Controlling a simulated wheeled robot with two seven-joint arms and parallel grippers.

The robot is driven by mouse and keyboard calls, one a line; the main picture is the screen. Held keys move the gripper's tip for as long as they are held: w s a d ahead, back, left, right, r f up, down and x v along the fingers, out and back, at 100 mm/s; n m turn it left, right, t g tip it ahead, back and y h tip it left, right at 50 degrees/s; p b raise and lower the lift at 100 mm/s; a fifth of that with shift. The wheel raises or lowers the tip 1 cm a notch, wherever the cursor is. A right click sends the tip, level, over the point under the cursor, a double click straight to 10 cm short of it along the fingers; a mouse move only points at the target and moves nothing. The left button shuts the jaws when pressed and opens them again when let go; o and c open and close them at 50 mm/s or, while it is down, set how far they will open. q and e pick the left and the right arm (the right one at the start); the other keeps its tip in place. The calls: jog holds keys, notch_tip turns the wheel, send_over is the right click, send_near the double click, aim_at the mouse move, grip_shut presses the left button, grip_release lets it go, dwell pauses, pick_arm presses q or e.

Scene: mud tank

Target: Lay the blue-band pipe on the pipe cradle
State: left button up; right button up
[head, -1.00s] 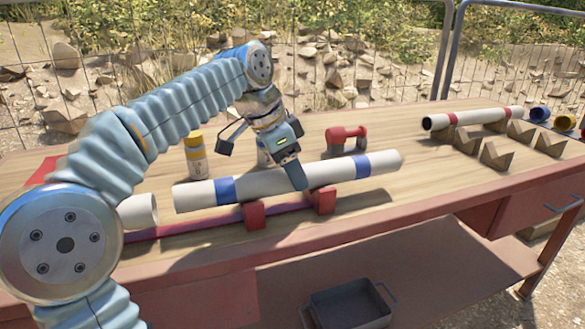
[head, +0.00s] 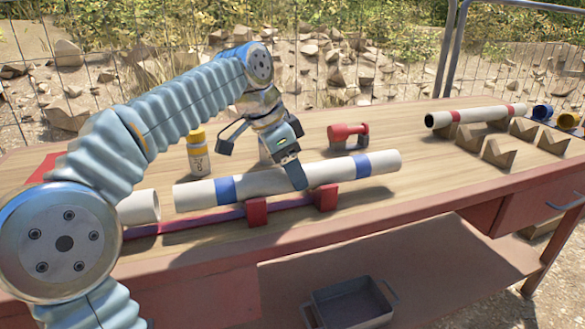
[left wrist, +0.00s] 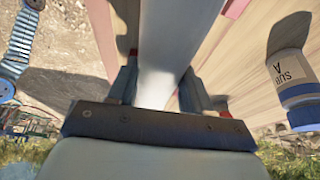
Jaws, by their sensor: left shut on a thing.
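The blue-band pipe (head: 270,181) is white with two blue bands and lies nearly level across the head view. My left gripper (head: 296,178) is shut on its middle from above. In the left wrist view the pipe (left wrist: 165,70) runs between the fingers. My right gripper is out of view.
A yellow-capped bottle (head: 197,155) and a red tool (head: 347,134) stand behind the pipe. Wooden V-blocks (head: 497,153) and a red-band pipe (head: 470,116) are at the right. The bench top (head: 420,185) is clear right of the held pipe.

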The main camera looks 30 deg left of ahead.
pick_arm(q)
jog(key=o, duration=1.4)
jog(key=shift+c, duration=0.2)
jog(key=p+v, duration=0.3)
jog(key=v, duration=1)
jog(key=shift+r, duration=0.35)
